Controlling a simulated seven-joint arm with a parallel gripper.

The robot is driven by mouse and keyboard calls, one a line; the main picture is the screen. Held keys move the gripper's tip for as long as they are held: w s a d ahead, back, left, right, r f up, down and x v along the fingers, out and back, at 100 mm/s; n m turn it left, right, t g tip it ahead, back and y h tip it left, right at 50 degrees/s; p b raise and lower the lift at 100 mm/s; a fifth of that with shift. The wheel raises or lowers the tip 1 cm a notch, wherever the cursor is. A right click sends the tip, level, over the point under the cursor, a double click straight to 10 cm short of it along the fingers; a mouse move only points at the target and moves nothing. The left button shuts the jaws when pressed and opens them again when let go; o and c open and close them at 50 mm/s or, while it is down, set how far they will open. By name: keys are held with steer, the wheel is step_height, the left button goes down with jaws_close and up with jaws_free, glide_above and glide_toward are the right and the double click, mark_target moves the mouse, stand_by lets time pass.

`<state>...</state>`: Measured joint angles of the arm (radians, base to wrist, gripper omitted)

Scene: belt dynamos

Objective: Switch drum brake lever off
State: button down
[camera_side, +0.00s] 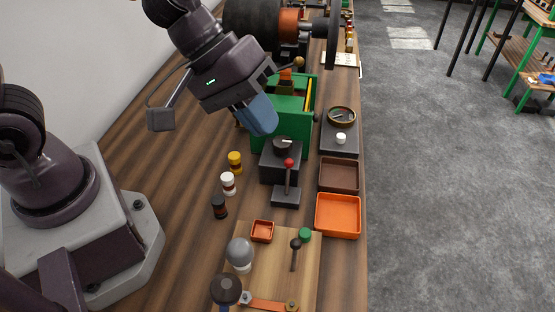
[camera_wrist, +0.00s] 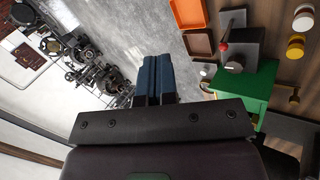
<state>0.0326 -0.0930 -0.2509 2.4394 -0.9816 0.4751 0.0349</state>
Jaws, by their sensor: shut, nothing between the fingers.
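A lever with a red knob (camera_side: 289,165) stands upright on a small dark base plate, just in front of a black box with a dial (camera_side: 281,146). It also shows in the wrist view (camera_wrist: 223,47). A second lever with a black knob (camera_side: 295,246) stands on the wooden board. No label shows which lever is the drum brake lever. My gripper (camera_side: 265,127) has blue fingers, shut and empty. It hangs above the left side of the green housing (camera_side: 275,132), behind the red-knobbed lever and apart from it. The fingers also show in the wrist view (camera_wrist: 152,75).
An orange tray (camera_side: 338,232) and a brown tray (camera_side: 339,189) lie along the right edge. White (camera_side: 228,184), yellow (camera_side: 235,163) and black (camera_side: 219,207) terminals stand left of the lever. A gauge (camera_side: 341,116) stands right of the green housing. A large dark drum (camera_side: 252,22) is at the back.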

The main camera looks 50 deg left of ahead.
steer(key=w+f+n+t+y, duration=0.1)
steer(key=w+f+n+t, duration=0.2)
steer(key=n, duration=0.5)
steer(key=n+g+y, duration=0.3)
steer(key=n+y, duration=0.2)
steer(key=n, duration=0.3)
glide_toward(288, 177)
steer(key=shift+s+f, duration=1.15)
steer(key=shift+f, duration=0.9)
steer(key=shift+w+a+f, duration=0.15)
steer(key=shift+w+a, duration=0.05)
steer(key=shift+w, duration=0.8)
steer(key=shift+w+a+f, duration=0.15)
steer(key=shift+w+a, duration=0.05)
steer(key=shift+w, duration=0.8)
steer(key=shift+g, duration=0.3)
steer(key=shift+w+a+f, duration=0.1)
steer(key=shift+w+a, duration=0.15)
steer(key=shift+w, duration=0.05)
steer(key=shift+w+a+g+h, duration=0.2)
steer(key=shift+w+g+h, duration=0.1)
steer(key=shift+w, duration=0.2)
